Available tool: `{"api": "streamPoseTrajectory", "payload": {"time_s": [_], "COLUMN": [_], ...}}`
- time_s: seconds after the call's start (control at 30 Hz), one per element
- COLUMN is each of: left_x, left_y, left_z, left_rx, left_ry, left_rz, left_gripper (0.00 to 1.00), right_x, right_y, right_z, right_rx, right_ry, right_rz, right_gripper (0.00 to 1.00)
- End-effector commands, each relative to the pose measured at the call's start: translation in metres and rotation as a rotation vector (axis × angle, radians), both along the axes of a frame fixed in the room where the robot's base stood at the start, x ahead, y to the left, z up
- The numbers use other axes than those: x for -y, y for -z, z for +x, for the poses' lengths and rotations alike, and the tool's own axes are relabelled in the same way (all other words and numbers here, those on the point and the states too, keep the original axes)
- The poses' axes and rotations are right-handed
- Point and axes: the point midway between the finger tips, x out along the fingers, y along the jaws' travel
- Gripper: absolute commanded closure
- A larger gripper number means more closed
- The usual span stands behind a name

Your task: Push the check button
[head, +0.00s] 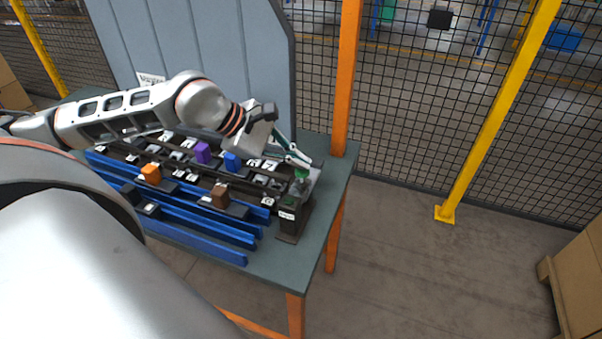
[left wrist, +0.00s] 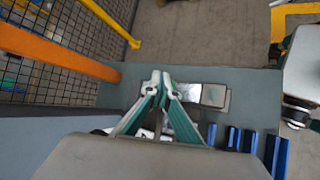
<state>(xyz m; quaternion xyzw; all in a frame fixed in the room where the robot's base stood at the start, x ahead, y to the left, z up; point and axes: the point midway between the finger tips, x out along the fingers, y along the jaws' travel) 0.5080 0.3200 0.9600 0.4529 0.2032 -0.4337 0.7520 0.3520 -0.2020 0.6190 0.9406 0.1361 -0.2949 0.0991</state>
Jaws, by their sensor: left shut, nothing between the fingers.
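The check button appears as a green spot (head: 301,174) on top of a dark box (head: 291,218) with a small white label, at the right end of the table. My left gripper (head: 303,162) is shut and empty, its teal fingers pointing down just above the green button. I cannot tell whether the fingertips touch it. In the left wrist view the closed fingertips (left wrist: 161,82) are in front of a grey metal plate (left wrist: 205,95), and I cannot make out the button there.
The table (head: 334,190) carries blue rails (head: 205,245) and slots with an orange block (head: 151,173), a purple block (head: 203,152), a blue block (head: 232,162) and a brown block (head: 220,196). An orange post (head: 346,80) and mesh fence stand behind. Cardboard boxes (head: 580,275) stand at the right.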

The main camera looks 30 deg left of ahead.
Motion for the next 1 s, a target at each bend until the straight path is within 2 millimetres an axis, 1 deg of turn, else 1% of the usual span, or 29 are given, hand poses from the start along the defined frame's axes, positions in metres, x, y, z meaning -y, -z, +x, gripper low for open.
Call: {"api": "streamPoseTrajectory", "payload": {"time_s": [0.03, 0.1, 0.53, 0.63, 1.0], "left_x": [0.000, 0.000, 0.000, 0.000, 0.000], "left_y": [-0.007, -0.014, -0.053, -0.055, -0.054], "left_z": [0.001, 0.001, 0.001, 0.000, 0.000], "left_rx": [0.005, 0.006, 0.005, 0.004, 0.002], "left_ry": [0.001, 0.000, 0.001, 0.000, 0.000], "left_rz": [0.000, 0.000, 0.000, 0.000, 0.000], "left_gripper": [1.00, 1.00, 1.00, 1.00, 1.00], "right_x": [0.000, 0.000, 0.000, 0.000, 0.000], "right_y": [-0.004, -0.008, -0.029, -0.031, -0.028], "right_z": [0.001, 0.002, 0.008, 0.008, 0.007], "right_rx": [0.003, 0.006, 0.022, 0.023, 0.020], "right_ry": [0.000, 0.000, 0.000, 0.000, 0.000], "right_rz": [0.000, 0.000, 0.000, 0.001, 0.000], "right_gripper": [0.60, 0.60, 0.60, 0.60, 0.60]}}
